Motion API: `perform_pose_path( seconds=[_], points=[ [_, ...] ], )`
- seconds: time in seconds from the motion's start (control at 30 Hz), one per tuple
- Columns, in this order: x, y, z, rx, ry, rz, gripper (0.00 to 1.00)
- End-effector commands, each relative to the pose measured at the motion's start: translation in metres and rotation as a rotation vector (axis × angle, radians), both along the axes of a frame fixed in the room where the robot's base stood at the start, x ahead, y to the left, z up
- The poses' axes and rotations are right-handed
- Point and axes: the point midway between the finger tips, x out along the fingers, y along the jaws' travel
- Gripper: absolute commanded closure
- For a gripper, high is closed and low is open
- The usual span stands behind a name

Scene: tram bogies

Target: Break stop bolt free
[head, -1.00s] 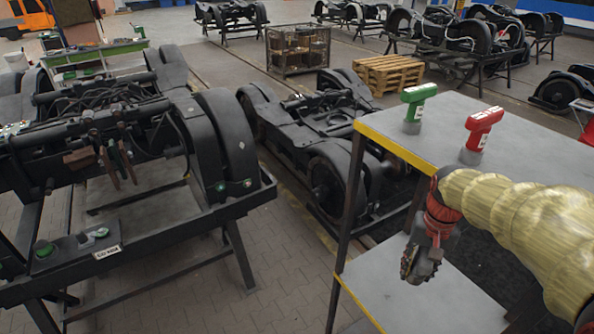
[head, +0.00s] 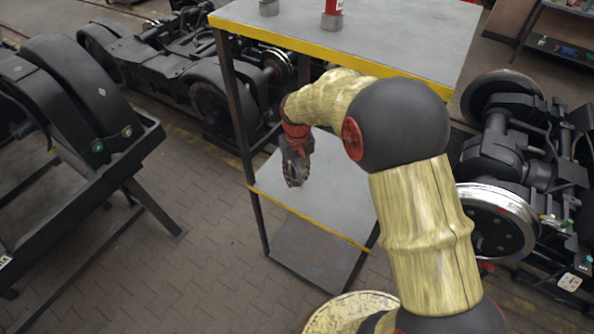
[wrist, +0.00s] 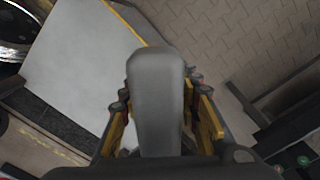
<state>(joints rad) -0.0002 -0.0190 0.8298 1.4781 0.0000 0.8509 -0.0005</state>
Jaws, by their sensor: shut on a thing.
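My gripper (head: 295,172) hangs at the near side of a grey cart, below its top's height and over its middle shelf in the head view. In the wrist view the fingers (wrist: 160,110) are closed around a grey, smooth, rounded long thing (wrist: 157,85); what it is I cannot tell. On the dark bogie frame (head: 150,140) at the left, green fittings (head: 97,146) show; a green spot (wrist: 303,160) also shows at the wrist view's lower right. I cannot tell which fitting is the stop bolt. My gripper is apart from the frame.
The cart top (head: 390,35) has a yellow edge. A wheelset (head: 495,220) is at the right, another bogie (head: 190,75) behind. Paved floor (head: 150,270) is clear between cart and frame.

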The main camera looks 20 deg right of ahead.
Motion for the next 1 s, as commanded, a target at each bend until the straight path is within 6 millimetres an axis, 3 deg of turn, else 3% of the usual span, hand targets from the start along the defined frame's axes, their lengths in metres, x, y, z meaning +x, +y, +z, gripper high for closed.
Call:
perform_pose_path(
  seconds=[0.7,1.0],
  points=[
    [0.000,0.000,-0.168,0.000,0.000,-0.001,1.00],
    [0.000,0.000,-0.220,0.000,0.000,-0.001,1.00]
  ],
)
